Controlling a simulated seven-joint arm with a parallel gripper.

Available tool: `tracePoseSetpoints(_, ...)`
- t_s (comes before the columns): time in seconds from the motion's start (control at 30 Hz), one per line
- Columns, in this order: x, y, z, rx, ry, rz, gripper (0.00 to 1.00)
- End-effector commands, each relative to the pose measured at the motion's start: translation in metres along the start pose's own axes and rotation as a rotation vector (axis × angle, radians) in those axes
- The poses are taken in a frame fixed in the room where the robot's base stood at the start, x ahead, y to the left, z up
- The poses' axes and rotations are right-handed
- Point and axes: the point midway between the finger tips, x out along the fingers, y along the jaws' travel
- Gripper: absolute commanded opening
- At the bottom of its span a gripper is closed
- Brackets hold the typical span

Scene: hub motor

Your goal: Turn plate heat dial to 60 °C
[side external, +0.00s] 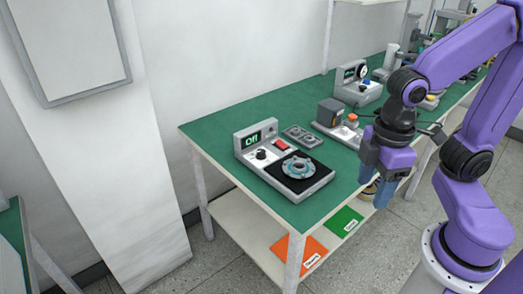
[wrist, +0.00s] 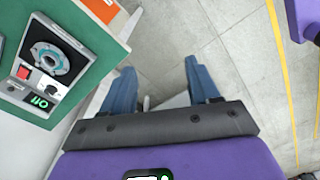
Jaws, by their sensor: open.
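The hot plate unit (side external: 283,163) stands near the left front corner of the green bench in the side view. Its display (side external: 255,138) reads "Off". A dark dial with a pale mark (side external: 261,154) sits below the display, beside a red switch (side external: 280,144). A ring-shaped metal part (side external: 298,167) lies on its black plate. The unit also shows at the upper left of the wrist view (wrist: 50,65), with the display upside down. My gripper (side external: 381,189) points down, off the bench's front edge and to the right of the unit. Its blue fingers (wrist: 163,80) are apart with nothing between them.
The green bench (side external: 222,128) holds a grey tray (side external: 303,135), a device with an orange button (side external: 352,117) and a dial box (side external: 355,83) farther right. Orange (side external: 299,248) and green (side external: 338,221) sheets lie on the lower shelf. The air above the unit is clear.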

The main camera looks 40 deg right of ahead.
Motion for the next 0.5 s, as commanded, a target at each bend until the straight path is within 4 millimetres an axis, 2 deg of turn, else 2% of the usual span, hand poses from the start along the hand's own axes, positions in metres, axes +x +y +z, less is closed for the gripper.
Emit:
tracePoseSetpoints(0.03, -0.003, 0.009, -0.016, 0.028, -0.002, 0.001, 0.6)
tracePoseSetpoints(0.2, -0.012, 0.048, -0.068, 0.124, -0.007, 0.004, 0.6)
tracePoseSetpoints(0.37, -0.016, 0.092, -0.111, 0.214, -0.009, 0.007, 0.6)
tracePoseSetpoints(0.5, -0.016, 0.136, -0.141, 0.294, -0.013, 0.009, 0.6)
